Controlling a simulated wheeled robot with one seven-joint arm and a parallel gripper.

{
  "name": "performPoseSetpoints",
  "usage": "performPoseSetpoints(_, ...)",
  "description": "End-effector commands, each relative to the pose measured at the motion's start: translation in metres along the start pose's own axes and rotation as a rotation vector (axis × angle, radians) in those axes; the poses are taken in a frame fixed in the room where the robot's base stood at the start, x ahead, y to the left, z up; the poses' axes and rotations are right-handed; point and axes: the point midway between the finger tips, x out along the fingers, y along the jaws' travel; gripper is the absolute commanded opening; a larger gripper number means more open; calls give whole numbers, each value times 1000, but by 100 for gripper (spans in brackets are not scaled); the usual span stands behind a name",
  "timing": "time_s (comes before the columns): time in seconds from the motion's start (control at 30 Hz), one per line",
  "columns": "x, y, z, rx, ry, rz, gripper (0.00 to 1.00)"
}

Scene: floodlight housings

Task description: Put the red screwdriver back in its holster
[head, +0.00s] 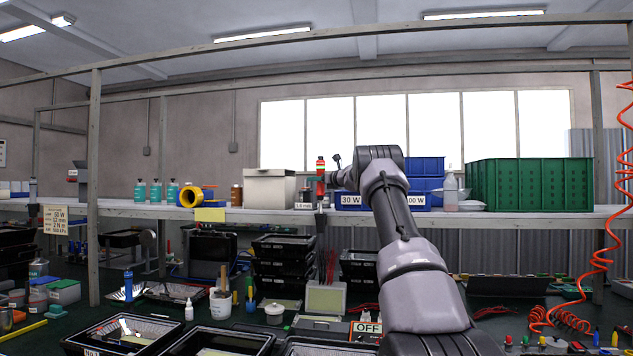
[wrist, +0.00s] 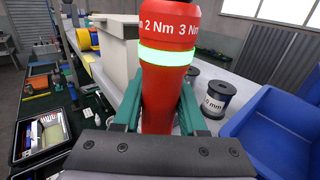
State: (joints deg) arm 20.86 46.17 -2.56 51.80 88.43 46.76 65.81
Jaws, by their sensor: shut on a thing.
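The red screwdriver (head: 320,166) is upright in my gripper (head: 318,179) above the front edge of the long shelf in the head view. In the wrist view its thick red handle (wrist: 168,88), with a pale glowing band and "2 Nm 3 Nm" lettering, stands between the green fingers of my gripper (wrist: 158,112). The fingers are shut on the handle. A dark upright piece (head: 321,220) shows below the screwdriver at the shelf edge. I cannot tell whether it is the holster or part of the tool. The screwdriver's lower end is hidden in the wrist view.
A pale lidded box (head: 269,188) stands left of the screwdriver. A wire spool (wrist: 217,98) and blue bins (wrist: 275,130) are to its right. The shelf (head: 260,212) carries bottles and a green crate (head: 528,185). Black trays (head: 283,265) crowd the bench below.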

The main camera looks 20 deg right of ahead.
Motion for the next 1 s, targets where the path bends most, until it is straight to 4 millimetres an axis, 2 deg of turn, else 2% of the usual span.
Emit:
performPoseSetpoints(0.37,0,0,0,0,-2,0,0)
performPoseSetpoints(1.0,0,0,-16,0,-2,0,0)
